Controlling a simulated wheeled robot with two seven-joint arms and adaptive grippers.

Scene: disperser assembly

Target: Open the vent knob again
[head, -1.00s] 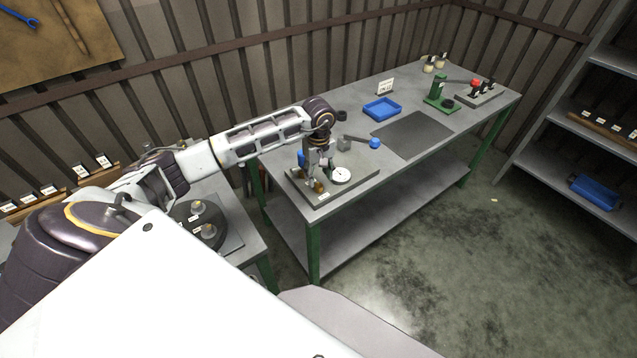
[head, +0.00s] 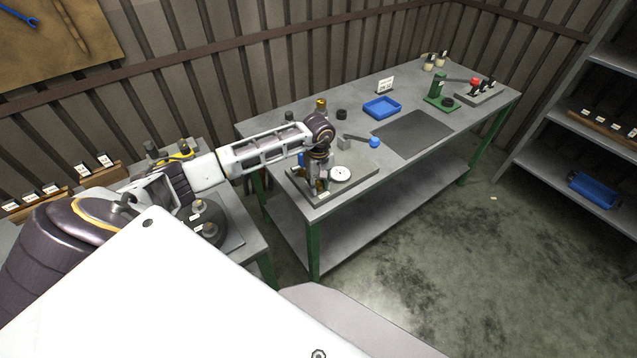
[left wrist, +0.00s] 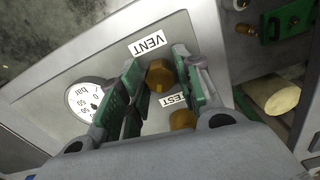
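The brass vent knob (left wrist: 160,75) sits beside the VENT label (left wrist: 147,43) on the grey panel in the left wrist view. My left gripper (left wrist: 158,68) points down at the panel, with one green-padded finger on each side of the knob; small gaps seem to show. In the head view my left gripper (head: 319,184) is low over the panel (head: 308,194) at the bench's near left corner and largely hides the knob. A second brass knob (left wrist: 183,119) by the TEST label (left wrist: 175,101) is nearer the palm. My right gripper is not in view.
A round white gauge (head: 340,174) is right beside the gripper, also in the left wrist view (left wrist: 86,98). A blue-ended lever (head: 374,142), blue tray (head: 381,107) and green press (head: 438,92) stand farther along the bench. The dark mat (head: 413,133) is clear.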

